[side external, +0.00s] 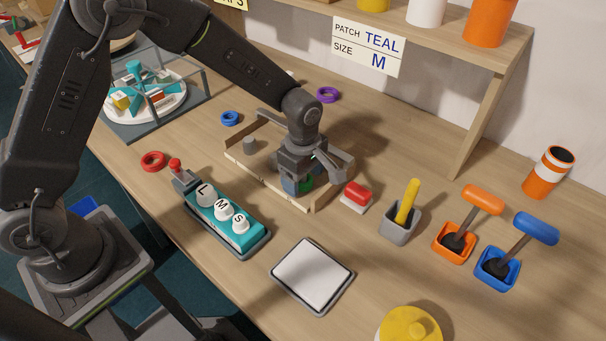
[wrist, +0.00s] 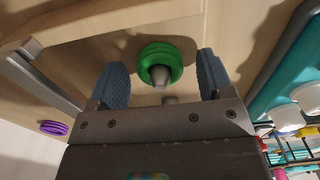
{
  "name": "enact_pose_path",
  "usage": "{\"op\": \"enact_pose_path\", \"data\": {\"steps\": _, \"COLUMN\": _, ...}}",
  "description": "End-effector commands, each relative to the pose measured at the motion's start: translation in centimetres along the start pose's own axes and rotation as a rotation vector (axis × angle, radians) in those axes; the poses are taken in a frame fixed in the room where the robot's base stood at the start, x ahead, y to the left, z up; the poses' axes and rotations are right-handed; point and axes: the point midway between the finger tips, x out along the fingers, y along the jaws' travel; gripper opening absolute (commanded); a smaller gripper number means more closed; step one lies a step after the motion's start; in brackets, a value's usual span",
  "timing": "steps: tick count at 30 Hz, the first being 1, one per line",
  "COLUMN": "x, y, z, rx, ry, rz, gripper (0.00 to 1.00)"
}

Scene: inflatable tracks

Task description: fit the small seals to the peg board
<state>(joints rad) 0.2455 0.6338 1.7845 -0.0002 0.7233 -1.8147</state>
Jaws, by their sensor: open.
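The peg board (side external: 262,182) is a low wooden frame mid-table, with a grey peg (side external: 250,143) standing bare at its left. My gripper (side external: 296,184) is low over its right part. In the wrist view my gripper (wrist: 163,78) has its blue fingers open on either side of a green seal (wrist: 160,58), with gaps between. A grey peg tip (wrist: 160,77) shows at the green seal and appears to pass through it. Loose on the table lie a blue seal (side external: 230,118), a purple seal (side external: 327,95) and a red seal (side external: 152,161).
A teal block with L, M and S knobs (side external: 222,210) stands in front. A white pad (side external: 312,275) lies nearer. A red and white block (side external: 356,196), a grey cup (side external: 399,222) and two brush holders (side external: 454,242) stand right. A shelf (side external: 480,45) overhangs the back.

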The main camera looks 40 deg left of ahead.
Motion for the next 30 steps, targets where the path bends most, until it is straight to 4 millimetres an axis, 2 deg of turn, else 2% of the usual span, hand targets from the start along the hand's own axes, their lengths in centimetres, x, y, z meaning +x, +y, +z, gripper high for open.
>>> {"op": "enact_pose_path", "data": {"steps": 5, "x": -0.3, "y": 0.0, "z": 0.0, "rx": 0.000, "ry": 0.000, "rz": 0.001, "gripper": 0.74}}
{"op": "enact_pose_path", "data": {"steps": 8, "x": -1.4, "y": 0.1, "z": 0.0, "rx": 0.000, "ry": -0.001, "rz": 0.004, "gripper": 0.74}}
{"op": "enact_pose_path", "data": {"steps": 21, "x": -10.6, "y": 0.1, "z": 0.0, "rx": 0.000, "ry": -0.001, "rz": 0.005, "gripper": 0.74}}
{"op": "enact_pose_path", "data": {"steps": 24, "x": -12.1, "y": 0.1, "z": 0.0, "rx": 0.000, "ry": -0.001, "rz": 0.004, "gripper": 0.74}}
{"op": "enact_pose_path", "data": {"steps": 30, "x": -13.7, "y": 0.0, "z": 0.0, "rx": 0.000, "ry": 0.000, "rz": 0.001, "gripper": 0.74}}
